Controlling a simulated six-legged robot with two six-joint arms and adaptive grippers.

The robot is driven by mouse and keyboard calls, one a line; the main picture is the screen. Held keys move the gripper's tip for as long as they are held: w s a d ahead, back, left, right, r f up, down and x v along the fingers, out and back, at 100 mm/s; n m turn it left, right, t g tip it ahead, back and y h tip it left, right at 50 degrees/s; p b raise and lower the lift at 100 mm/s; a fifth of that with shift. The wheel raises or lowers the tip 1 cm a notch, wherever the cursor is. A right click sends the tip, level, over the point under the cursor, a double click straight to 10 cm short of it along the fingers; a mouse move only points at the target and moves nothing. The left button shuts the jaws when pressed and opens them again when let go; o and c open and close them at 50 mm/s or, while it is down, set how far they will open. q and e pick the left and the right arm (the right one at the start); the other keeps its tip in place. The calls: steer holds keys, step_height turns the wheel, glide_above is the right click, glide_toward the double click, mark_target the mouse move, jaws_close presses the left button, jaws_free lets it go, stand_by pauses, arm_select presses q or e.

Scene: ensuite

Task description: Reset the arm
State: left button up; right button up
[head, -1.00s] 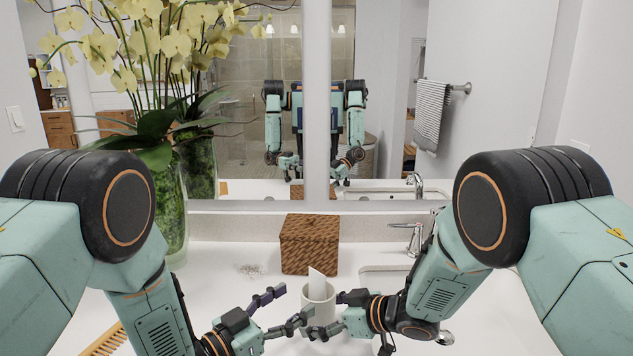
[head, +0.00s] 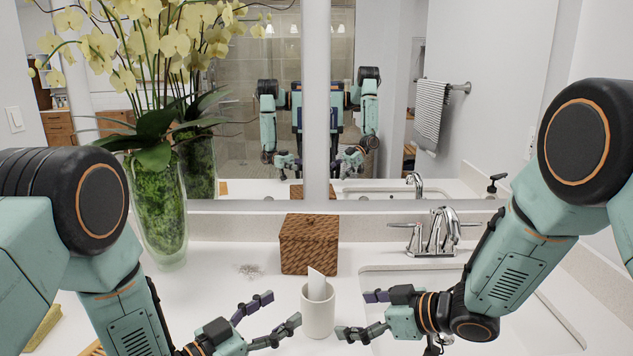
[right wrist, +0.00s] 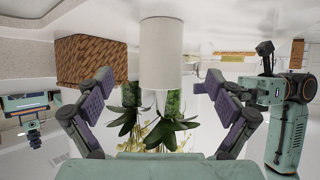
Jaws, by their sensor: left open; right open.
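My left gripper (head: 274,317) is open and empty in the head view, a little left of a white cup (head: 318,312). My right gripper (head: 361,315) is open on the right side of the same cup, and its fingers point left toward it. The cup stands upright on the counter with a white pointed piece (head: 316,284) sticking out of its top. In the right wrist view the cup (right wrist: 161,52) appears upside down, ahead of the spread fingers of my right gripper (right wrist: 165,105), with nothing held between them.
A brown woven box (head: 309,244) stands behind the cup. A glass vase (head: 160,210) with yellow orchids is at the back left. A chrome faucet (head: 436,236) and sink are at the right. A mirror spans the back.

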mark_target(314, 286)
steer(key=x, duration=0.9)
steer(key=shift+a, duration=0.15)
arm_select(q)
steer(key=x, duration=1.2)
steer(key=shift+w+a, duration=0.1)
steer(key=shift+w, duration=0.05)
step_height(314, 286, up, 15)
steer(key=s+a, duration=0.1)
steer(key=a, duration=0.1)
steer(key=shift+a, duration=0.3)
steer(key=shift+s+d+r, duration=0.1)
steer(key=shift+r, duration=0.05)
steer(key=shift+y, duration=0.3)
arm_select(e)
steer(key=shift+s, duration=0.1)
